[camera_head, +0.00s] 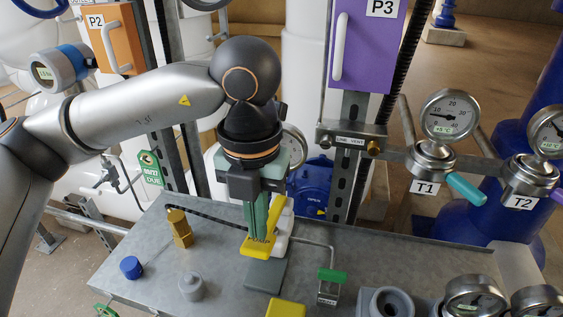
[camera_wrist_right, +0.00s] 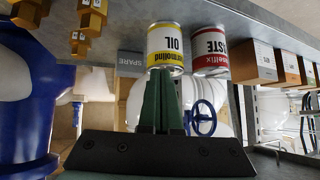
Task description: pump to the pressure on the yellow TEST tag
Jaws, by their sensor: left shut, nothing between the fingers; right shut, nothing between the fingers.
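The hand pump has a yellow lever plate marked PUMP (camera_head: 257,246) on the metal bench. My left gripper (camera_head: 257,228) points down with its green fingers shut at this plate; I cannot tell whether they touch it. A gauge (camera_head: 295,147) behind the left gripper is partly hidden, and its reading does not show. A yellow block (camera_head: 286,308) is cut off at the bottom edge, and no TEST lettering is legible. My right gripper (camera_wrist_right: 163,75) is shut and empty in the right wrist view, below the oil can.
Gauges T1 (camera_head: 449,115) and T2 (camera_head: 548,132) stand right.

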